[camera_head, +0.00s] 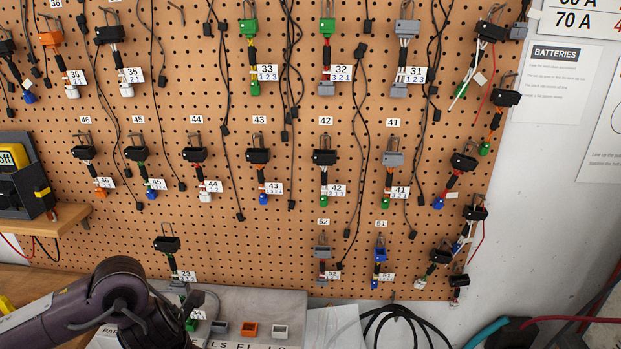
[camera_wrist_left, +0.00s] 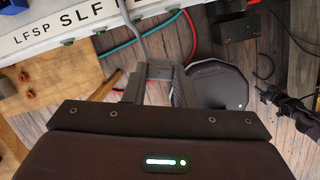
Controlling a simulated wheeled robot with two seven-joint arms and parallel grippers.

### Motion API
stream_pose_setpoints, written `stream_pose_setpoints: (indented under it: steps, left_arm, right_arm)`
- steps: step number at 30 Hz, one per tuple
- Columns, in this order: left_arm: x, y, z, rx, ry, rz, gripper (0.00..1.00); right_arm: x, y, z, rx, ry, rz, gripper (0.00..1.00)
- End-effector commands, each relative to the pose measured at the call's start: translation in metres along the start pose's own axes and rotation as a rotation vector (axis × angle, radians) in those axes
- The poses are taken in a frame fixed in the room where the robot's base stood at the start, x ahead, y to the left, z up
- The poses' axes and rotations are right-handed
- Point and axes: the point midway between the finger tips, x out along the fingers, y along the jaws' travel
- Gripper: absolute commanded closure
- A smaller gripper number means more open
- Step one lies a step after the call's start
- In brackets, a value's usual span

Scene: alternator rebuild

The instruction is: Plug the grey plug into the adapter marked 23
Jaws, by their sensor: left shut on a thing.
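The adapter marked 23 (camera_head: 168,244) hangs on the pegboard at lower left in the head view. It has a black top block, a short lead, a white label reading 23 (camera_head: 184,275) and a grey connector (camera_head: 178,286) at its lower end. My left arm covers the area just below and left of it. In the left wrist view my left gripper (camera_wrist_left: 157,88) is shut on the grey plug, which is mostly hidden between the fingers. A grey cable (camera_wrist_left: 136,38) runs up from the jaws. My right gripper is not in view.
Other labelled adapters hang in rows across the pegboard (camera_head: 295,215). Loose black leads dangle between them. A grey bench fixture (camera_head: 285,300) with small coloured connectors stands below. A dark round-cornered object (camera_wrist_left: 218,85) lies beyond the fingers in the wrist view.

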Motion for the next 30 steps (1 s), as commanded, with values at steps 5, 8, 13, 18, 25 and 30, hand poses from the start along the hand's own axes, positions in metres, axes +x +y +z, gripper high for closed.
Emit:
stream_pose_setpoints:
  steps: [5,8,13,18,25,30]
  left_arm:
    - [0.000,-0.055,0.022,0.063,-0.010,-0.014,0.94]
    - [-0.001,-0.087,0.031,0.098,-0.009,-0.021,0.94]
    - [-0.013,-0.154,0.051,0.176,-0.006,-0.043,0.94]
    - [-0.032,-0.206,0.066,0.244,-0.005,-0.060,0.94]
    - [-0.055,-0.248,0.070,0.129,-0.004,-0.028,0.94]
    - [-0.066,-0.269,0.066,-0.071,-0.005,0.026,0.94]
  right_arm:
    - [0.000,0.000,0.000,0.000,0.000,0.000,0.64]
    - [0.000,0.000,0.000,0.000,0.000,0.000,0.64]
    - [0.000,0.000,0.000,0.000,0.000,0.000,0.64]
    - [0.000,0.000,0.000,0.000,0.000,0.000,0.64]
    - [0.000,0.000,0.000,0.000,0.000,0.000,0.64]
    - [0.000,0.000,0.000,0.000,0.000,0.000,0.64]
